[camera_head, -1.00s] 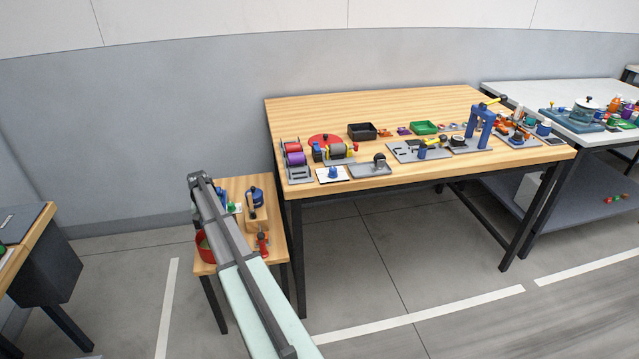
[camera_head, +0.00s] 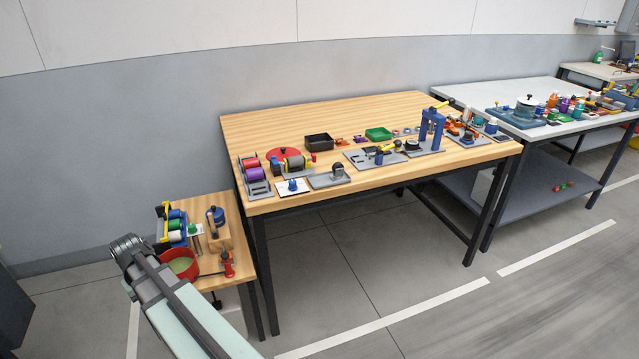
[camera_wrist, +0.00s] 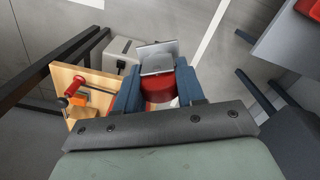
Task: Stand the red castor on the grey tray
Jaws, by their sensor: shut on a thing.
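In the wrist view the red castor (camera_wrist: 158,88) is between the two blue fingers of my gripper (camera_wrist: 157,92), which is shut on it. Its pale metal plate (camera_wrist: 157,58) points away from my wrist, and it is clear of any surface. In the head view my arm crosses the lower left, and I cannot make out the gripper or the castor. On the large wooden bench (camera_head: 400,110) a flat grey plate (camera_head: 320,183) carries a dark rounded thing. Other grey plates stand beside it, and I cannot tell which is the grey tray.
A white-topped bench (camera_head: 480,95) stands at the right. The large bench's front edge is crowded; its back is bare. Open floor lies in front.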

